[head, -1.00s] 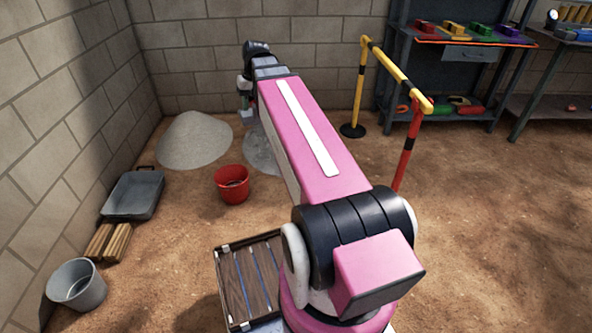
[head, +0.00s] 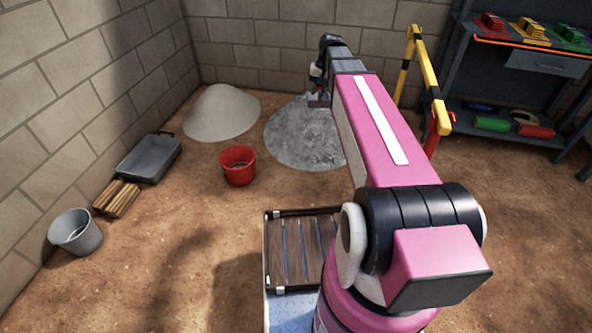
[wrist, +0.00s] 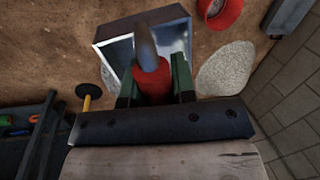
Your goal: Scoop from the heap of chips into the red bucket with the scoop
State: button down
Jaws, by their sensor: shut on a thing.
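My gripper (wrist: 154,80) is shut on the scoop's red handle (wrist: 152,84); its green fingers press the handle from both sides. In the head view the scoop is small and partly behind my arm, above the far part of the grey heap of chips (head: 298,142). Whether it touches the heap is unclear. The red bucket (head: 238,166) stands upright on the ground, left of and nearer than the heap. It also shows in the wrist view (wrist: 222,12).
A pale heap (head: 222,112) lies left of the grey one by the wall. A grey tray (head: 149,158), wood pieces (head: 117,198) and a metal bucket (head: 76,232) line the left wall. A yellow-and-red barrier (head: 426,78) and shelves (head: 520,85) stand right. Ground around the red bucket is clear.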

jog(key=w+a+f+m, duration=0.15)
jog(key=w+f, duration=0.35)
jog(key=f, duration=0.8)
jog(key=w+a+f, duration=0.3)
jog(key=w+f, duration=0.1)
jog(key=f, duration=0.9)
jog(key=w+a+f+m, duration=0.15)
jog(key=w+f, duration=0.35)
jog(key=f, duration=0.9)
jog(key=d+x, duration=0.1)
jog(key=x, duration=1.6)
jog(key=shift+w+d+f, duration=1.1)
jog(key=shift+w+d, duration=0.05)
jog(key=shift+w, duration=1.8)
jog(key=shift+w+d+f, duration=1.05)
jog(key=shift+w+d, duration=0.15)
jog(key=shift+w, duration=1.75)
jog(key=shift+w+d+f, duration=1.1)
jog(key=shift+w+d, duration=0.05)
jog(key=shift+w, duration=1.8)
jog(key=s+a+r+t, duration=0.2)
jog(key=s+a+r, duration=0.2)
jog(key=s+r, duration=0.6)
jog(key=shift+s+r+h, duration=0.3)
jog(key=shift+s+r, duration=0.05)
jog(key=shift+r, duration=1.7)
